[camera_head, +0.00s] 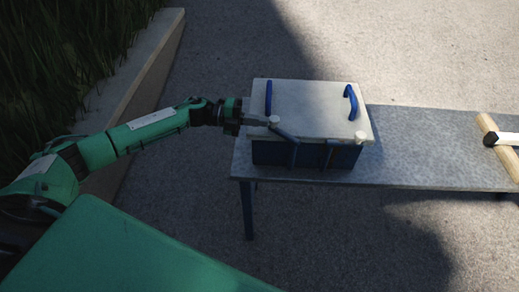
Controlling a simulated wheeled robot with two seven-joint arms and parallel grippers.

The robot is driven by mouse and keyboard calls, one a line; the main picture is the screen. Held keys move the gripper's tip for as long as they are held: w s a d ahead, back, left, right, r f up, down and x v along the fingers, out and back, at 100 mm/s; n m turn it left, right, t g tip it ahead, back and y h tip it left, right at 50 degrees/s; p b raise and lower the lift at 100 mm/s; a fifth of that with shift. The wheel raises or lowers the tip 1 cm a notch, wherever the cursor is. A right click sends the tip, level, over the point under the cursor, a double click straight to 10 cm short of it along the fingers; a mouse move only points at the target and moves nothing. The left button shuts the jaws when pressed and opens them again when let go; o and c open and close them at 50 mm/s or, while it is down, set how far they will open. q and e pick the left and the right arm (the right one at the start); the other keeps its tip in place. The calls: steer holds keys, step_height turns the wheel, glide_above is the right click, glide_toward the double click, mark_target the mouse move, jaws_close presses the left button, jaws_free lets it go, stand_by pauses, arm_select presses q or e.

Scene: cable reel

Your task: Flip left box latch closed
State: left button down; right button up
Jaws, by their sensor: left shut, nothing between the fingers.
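A dark blue box (272,153) with a light grey lid (310,105) stands on the left part of a grey table. The lid is down and has two blue handles (352,102). The left latch (285,134) is a dark bar with a pale round knob at the front left edge of the lid. My left gripper (264,121) is shut and empty at the lid's front left, its fingertips close to the knob. I cannot tell if they touch. A second pale knob (361,136) shows at the front right corner. My right gripper is not in view.
The table (430,150) is bare to the right of the box. A wooden piece (497,143) and a black-and-white tool (500,138) lie at its right end. A concrete curb (130,85) with grass runs at the left.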

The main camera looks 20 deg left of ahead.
arm_select(q)
steer(key=w+m+g+b, duration=0.1)
steer(key=g+b, duration=0.1)
steer(key=w+m+g+b, duration=0.1)
steer(key=w+b, duration=0.1)
steer(key=shift+d+f+m+g+h+b, duration=0.1)
steer(key=shift+f+m+g+h+b, duration=0.2)
steer(key=shift+f+g+h, duration=0.1)
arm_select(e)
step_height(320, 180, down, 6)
arm_select(q)
steer(key=w+b, duration=0.1)
steer(key=w+d+g+b, duration=0.1)
steer(key=b, duration=0.1)
steer(key=shift+w+r+m+b, duration=0.2)
steer(key=shift+w+m+b, duration=0.05)
steer(key=shift+m+b, duration=0.05)
steer(key=shift+w+d+r+b, duration=0.15)
steer(key=shift+w+d+b, duration=0.2)
steer(key=shift+w+b, duration=0.35)
steer(key=shift+w+d, duration=0.1)
steer(key=shift+w, duration=0.1)
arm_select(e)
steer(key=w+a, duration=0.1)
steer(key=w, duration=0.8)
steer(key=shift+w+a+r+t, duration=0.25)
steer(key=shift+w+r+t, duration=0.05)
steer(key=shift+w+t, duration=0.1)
